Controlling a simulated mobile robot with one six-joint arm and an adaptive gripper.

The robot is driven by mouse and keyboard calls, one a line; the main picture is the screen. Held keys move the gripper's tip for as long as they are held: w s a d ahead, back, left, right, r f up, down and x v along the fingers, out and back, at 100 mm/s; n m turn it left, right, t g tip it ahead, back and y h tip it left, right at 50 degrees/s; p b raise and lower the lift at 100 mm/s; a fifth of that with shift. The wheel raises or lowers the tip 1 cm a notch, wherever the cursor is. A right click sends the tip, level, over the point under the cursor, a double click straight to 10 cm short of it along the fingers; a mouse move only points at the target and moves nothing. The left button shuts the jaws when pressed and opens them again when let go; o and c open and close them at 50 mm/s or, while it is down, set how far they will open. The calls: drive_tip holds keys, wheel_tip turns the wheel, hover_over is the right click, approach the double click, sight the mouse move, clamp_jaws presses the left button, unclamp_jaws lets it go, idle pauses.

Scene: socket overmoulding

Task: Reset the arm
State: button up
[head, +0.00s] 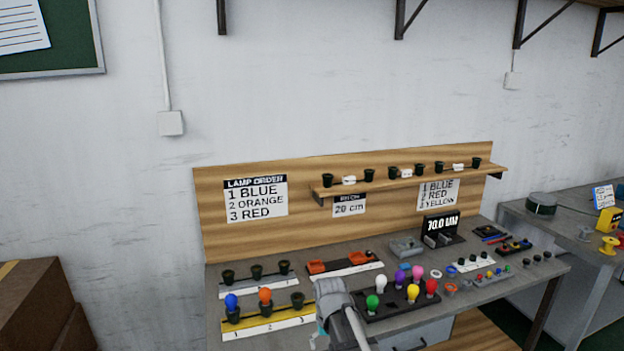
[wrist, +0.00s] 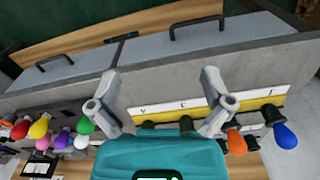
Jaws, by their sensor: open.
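My gripper shows in the wrist view (wrist: 161,82) with its two grey fingers spread wide and nothing between them. Its teal body fills the lower middle of that view. In the head view, my grey arm end hangs in front of the bench's front edge, and the fingertips are not clear there. The yellow lamp tray (head: 262,324) is left of my arm, with a blue bulb (head: 231,302) in position 1 and an orange bulb (head: 265,296) in position 2. The black socket (head: 297,300) at position 3 shows no bulb.
A dark rack (head: 398,308) with several coloured bulbs stands right of my arm. Behind are a row of black sockets (head: 257,271), an orange-parts tray (head: 344,266) and a display (head: 440,229). In the wrist view, drawer handles (wrist: 197,30) show on the bench front.

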drive_tip(key=s+d+r+m+p, duration=0.1)
drive_tip(key=s+d, duration=1)
drive_tip(key=d, duration=0.1)
drive_tip(key=shift+d, duration=0.35)
